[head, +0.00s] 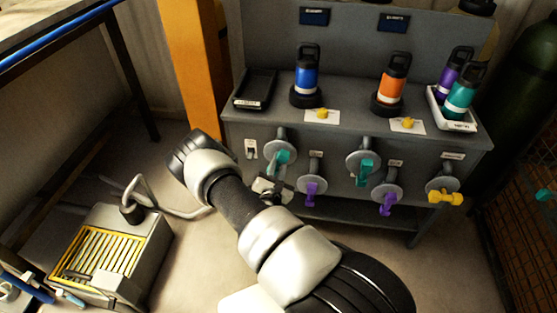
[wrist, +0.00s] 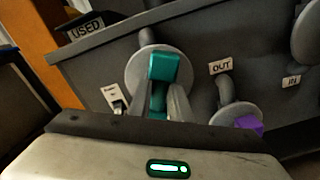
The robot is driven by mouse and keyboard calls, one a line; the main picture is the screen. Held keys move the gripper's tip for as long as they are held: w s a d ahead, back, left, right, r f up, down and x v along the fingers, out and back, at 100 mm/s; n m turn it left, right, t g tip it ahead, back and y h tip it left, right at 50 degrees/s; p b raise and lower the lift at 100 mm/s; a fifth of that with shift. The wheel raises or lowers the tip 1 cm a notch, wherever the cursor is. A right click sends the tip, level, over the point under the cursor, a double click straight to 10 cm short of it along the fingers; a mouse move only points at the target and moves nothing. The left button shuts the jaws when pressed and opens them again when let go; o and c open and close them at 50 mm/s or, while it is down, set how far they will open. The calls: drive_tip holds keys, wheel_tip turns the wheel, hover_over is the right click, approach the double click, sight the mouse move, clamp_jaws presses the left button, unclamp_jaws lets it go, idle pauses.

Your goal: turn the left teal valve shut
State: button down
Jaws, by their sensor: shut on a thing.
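The left teal valve (head: 282,157) is on the front of the grey bench, its handle pointing down across a round grey plate. In the wrist view its teal handle (wrist: 163,67) fills the middle, the lower part between my fingers. My gripper (wrist: 162,101) is shut on this handle, one finger on each side. In the head view my gripper (head: 271,187) is just below and left of the valve, partly hidden by my arm. A second teal valve (head: 365,168) is farther right on the bench front.
Purple valves (head: 311,190) and a yellow valve (head: 445,196) share the bench front. The nearest purple handle (wrist: 249,124) is close on the right. Bottles, a black tray (head: 255,104) and a white tray (head: 440,110) stand on top. A grey box (head: 115,245) with a yellow grille is at left.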

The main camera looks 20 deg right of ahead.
drive_tip(key=m, duration=0.3)
drive_tip(key=m+p, duration=0.1)
drive_tip(key=m, duration=0.2)
drive_tip(key=shift+s+d+f, duration=0.15)
drive_tip(key=shift+f, duration=0.05)
drive_tip(key=m, duration=0.2)
drive_tip(key=m+p, duration=0.1)
drive_tip(key=m, duration=0.3)
drive_tip(key=shift+f+m, duration=0.3)
drive_tip(key=c, duration=1.6)
unclamp_jaws()
drive_tip(key=shift+c, duration=0.2)
drive_tip(key=shift+s, duration=0.1)
drive_tip(key=p+v, duration=0.1)
drive_tip(key=v, duration=1.6)
drive_tip(key=shift+p, duration=0.35)
drive_tip(key=shift+s, duration=0.1)
